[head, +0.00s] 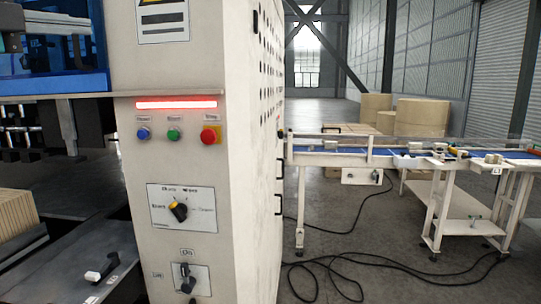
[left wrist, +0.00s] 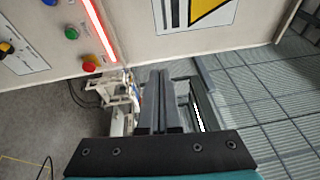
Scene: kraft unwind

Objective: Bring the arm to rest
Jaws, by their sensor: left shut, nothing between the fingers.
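My left gripper (left wrist: 162,80) shows in the left wrist view, its two dark fingers side by side and closed with nothing between them. It points past the machine cabinet, with the red light bar and buttons off to the upper left. The cream cabinet (head: 235,180) fills the middle of the head view. On its front are a blue button (head: 143,134), a green button (head: 174,135), a red button (head: 210,136) and a black selector knob with a yellow mark (head: 179,211). My right gripper is not in view.
A lit red bar (head: 176,105) is above the buttons. A second switch (head: 187,278) is lower down. At right stands a conveyor (head: 350,158) with cables (head: 400,267) on the floor. Brown rolls (head: 422,117) stand behind. A stack of brown sheets (head: 15,215) is at left.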

